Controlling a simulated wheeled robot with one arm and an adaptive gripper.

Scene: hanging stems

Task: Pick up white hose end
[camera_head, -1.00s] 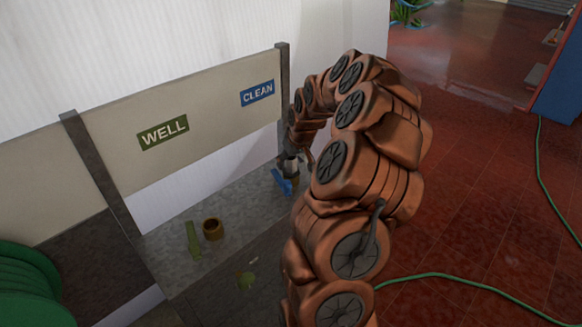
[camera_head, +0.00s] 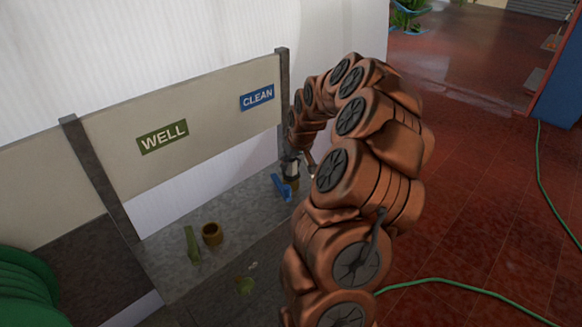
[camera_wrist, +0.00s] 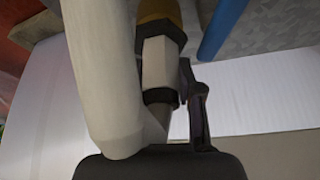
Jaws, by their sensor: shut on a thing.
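My gripper (camera_wrist: 190,105) is at the far right end of the bench, partly hidden by my arm in the head view. In the wrist view a dark finger lies along the right side of a white hose end (camera_wrist: 157,62) with a dark band, and the gripper is shut on it. A thick white hose (camera_wrist: 100,70) curves down the left side and hides the other finger. A brass fitting (camera_wrist: 160,12) meets the far end of the white piece; whether they are joined I cannot tell. The white end also shows small in the head view (camera_head: 291,168).
A blue piece (camera_head: 281,187) stands close by the gripper. A brown ring-shaped cup (camera_head: 212,234) and a green strip (camera_head: 192,244) are on the grey bench (camera_head: 240,205). A green hose (camera_head: 450,285) lies on the floor.

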